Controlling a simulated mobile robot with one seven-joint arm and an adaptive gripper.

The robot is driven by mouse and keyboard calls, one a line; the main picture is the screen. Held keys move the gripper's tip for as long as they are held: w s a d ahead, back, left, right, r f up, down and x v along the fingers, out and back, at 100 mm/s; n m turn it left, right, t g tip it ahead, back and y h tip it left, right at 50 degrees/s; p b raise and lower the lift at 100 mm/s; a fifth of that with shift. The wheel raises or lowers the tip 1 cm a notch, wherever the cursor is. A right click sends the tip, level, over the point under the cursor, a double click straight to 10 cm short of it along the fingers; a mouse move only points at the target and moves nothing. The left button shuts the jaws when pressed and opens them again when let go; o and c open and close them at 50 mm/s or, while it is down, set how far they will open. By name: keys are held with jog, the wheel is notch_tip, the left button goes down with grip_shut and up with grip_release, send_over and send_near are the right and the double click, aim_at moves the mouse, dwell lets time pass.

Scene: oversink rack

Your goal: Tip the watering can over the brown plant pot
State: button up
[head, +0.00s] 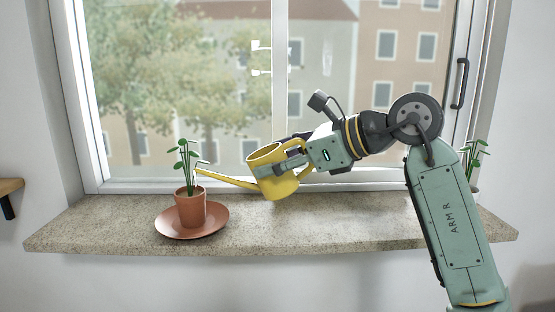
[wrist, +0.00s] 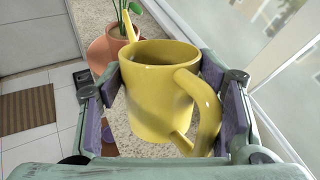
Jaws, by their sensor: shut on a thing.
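The yellow watering can (head: 280,188) is held above the stone sill by my gripper (head: 270,167), whose fingers are shut around its body. The can leans a little to the left, and its spout reaches left to the plant, its tip just above the pot's right rim. In the wrist view the can (wrist: 155,110) sits between both finger pads, its handle towards me. The brown plant pot (head: 191,211) stands upright with a green plant in it. It also shows behind the can in the wrist view (wrist: 99,50). No water is visible.
The pot stands on a terracotta saucer (head: 216,222) on the speckled sill (head: 310,226). A window with a white frame (head: 85,100) is close behind. Another green plant (head: 474,160) is partly hidden behind my arm at right. The middle of the sill is clear.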

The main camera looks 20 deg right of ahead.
jog(key=shift+w+a+r+h+p, duration=0.15)
jog(key=shift+r+h+p, duration=0.35)
jog(key=shift+r+p, duration=0.5)
dwell(1.9)
jog(key=shift+f+g, duration=0.3)
dwell(0.7)
jog(key=f+y+b, duration=0.1)
jog(key=b, duration=0.2)
jog(key=shift+f, duration=0.4)
jog(key=shift+d+f+t+b, duration=0.25)
jog(key=shift+t+b, duration=0.2)
jog(key=shift+t, duration=0.15)
jog(key=shift+s+f+y, duration=0.15)
jog(key=shift+s+y, duration=0.05)
jog(key=shift+y, duration=0.1)
